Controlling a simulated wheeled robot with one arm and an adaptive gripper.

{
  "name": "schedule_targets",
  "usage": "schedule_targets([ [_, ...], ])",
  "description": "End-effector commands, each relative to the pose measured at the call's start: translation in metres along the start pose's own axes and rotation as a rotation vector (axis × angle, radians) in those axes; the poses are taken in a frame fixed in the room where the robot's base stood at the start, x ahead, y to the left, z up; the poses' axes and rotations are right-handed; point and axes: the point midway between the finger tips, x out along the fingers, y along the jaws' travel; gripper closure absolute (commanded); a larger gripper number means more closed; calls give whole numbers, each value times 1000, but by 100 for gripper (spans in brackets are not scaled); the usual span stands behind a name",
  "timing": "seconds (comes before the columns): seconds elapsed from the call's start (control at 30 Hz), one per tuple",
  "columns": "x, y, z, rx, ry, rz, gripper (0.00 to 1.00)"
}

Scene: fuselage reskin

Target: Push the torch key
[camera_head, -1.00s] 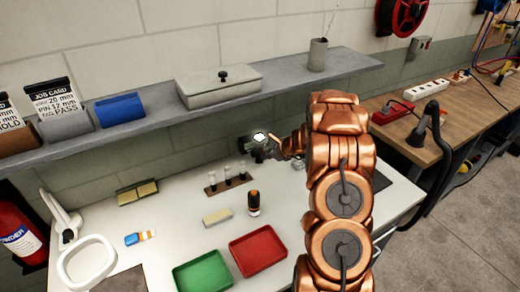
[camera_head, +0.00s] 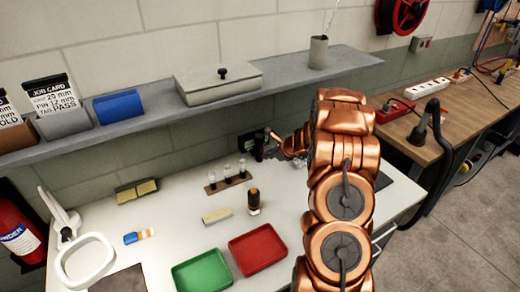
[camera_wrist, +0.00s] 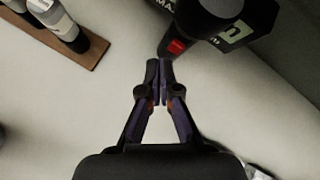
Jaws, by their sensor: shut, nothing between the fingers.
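In the wrist view a black torch-like body (camera_wrist: 208,14) reaches in from the top, with a red key (camera_wrist: 176,47) at its lower end. My gripper (camera_wrist: 159,68) is shut and empty, its fingertips just below and left of the red key. A small gap seems to show between them, but I cannot tell the depth. In the head view my gripper (camera_head: 270,136) is at the back of the white bench, close to the wall, and partly hides the dark device. The key cannot be made out there.
A wooden rack (camera_head: 213,188) with small vials stands left of my gripper. A black box (camera_wrist: 262,14) with white print is behind the torch. The grey shelf (camera_head: 160,122) hangs above. Red (camera_head: 257,250) and green (camera_head: 202,272) trays lie at the bench front.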

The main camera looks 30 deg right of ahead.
Motion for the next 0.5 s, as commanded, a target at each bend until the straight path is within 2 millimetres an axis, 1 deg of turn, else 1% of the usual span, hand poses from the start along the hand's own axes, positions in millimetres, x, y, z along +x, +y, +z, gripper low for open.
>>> schedule_targets([
  [0.27,-1,1,-1,1,0,0,100],
  [0.5,-11,11,-11,2,0,1,100],
])
